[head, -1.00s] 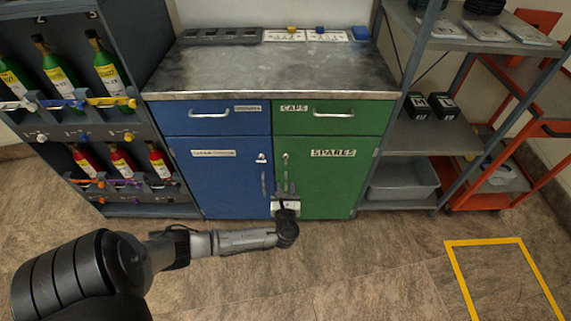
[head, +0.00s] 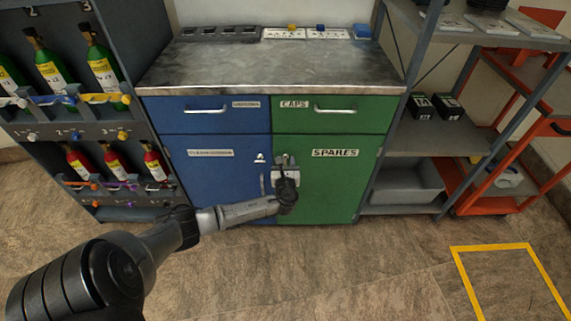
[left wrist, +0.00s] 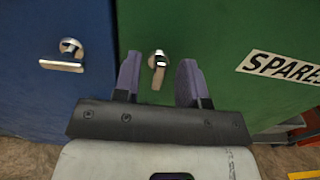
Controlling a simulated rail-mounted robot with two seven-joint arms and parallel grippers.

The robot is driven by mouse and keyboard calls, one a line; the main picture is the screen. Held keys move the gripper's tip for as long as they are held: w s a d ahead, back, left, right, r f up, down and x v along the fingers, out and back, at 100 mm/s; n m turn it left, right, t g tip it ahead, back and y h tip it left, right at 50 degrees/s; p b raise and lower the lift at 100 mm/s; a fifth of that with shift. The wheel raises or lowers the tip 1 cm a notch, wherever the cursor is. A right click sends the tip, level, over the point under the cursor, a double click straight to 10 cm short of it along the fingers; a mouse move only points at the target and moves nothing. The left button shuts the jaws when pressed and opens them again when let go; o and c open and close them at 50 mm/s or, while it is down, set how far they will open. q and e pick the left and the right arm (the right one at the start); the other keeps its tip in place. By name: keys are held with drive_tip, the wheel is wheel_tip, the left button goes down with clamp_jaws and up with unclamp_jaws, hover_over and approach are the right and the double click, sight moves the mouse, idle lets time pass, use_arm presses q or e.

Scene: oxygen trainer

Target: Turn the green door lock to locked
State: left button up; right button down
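The green door (head: 325,195), labelled SPARES, is closed in the lower right of the cabinet. Its lock (left wrist: 158,62) is a round metal piece with a flat key-like tab hanging down in the left wrist view. My left gripper (left wrist: 158,82) is open, with its two purple-grey fingers on either side of the lock and apart from it. In the head view my left gripper (head: 285,162) covers the lock. The right gripper is in neither view.
A bottle rack (head: 75,110) stands left of the cabinet, and grey shelves (head: 440,140) stand right. The floor in front is open.

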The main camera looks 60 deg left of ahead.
use_arm(q)
drive_tip(key=shift+c, duration=0.4)
clamp_jaws()
